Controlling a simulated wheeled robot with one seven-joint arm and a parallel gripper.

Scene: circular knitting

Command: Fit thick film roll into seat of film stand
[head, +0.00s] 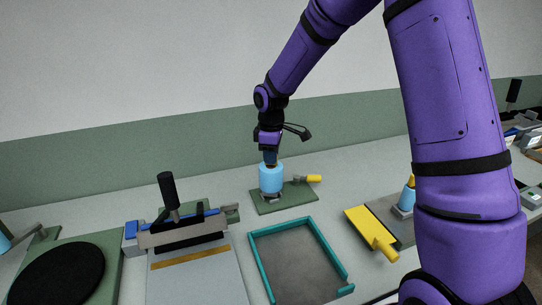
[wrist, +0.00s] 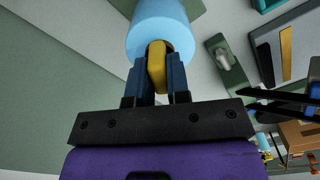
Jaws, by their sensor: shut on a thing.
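The thick film roll (head: 271,178) is a light blue upright cylinder below my gripper (head: 270,157). In the wrist view the roll (wrist: 161,22) has a yellow grip piece (wrist: 157,66) at its end, and my gripper (wrist: 158,80) is shut on that piece. Under the roll is a flat green base (head: 297,196) with a small grey fitting and a yellow-ended lever (head: 314,179); it appears to be the film stand. The roll's lower end is over the grey fitting. I cannot tell whether it is seated or just above it, and the seat is mostly hidden.
A teal-rimmed tray (head: 262,266) lies in front of the green base. A press-like device with a black handle (head: 168,189) stands to the left. To the right are a yellow-handled piece (head: 370,229) and another light blue part (head: 407,199), close to my arm.

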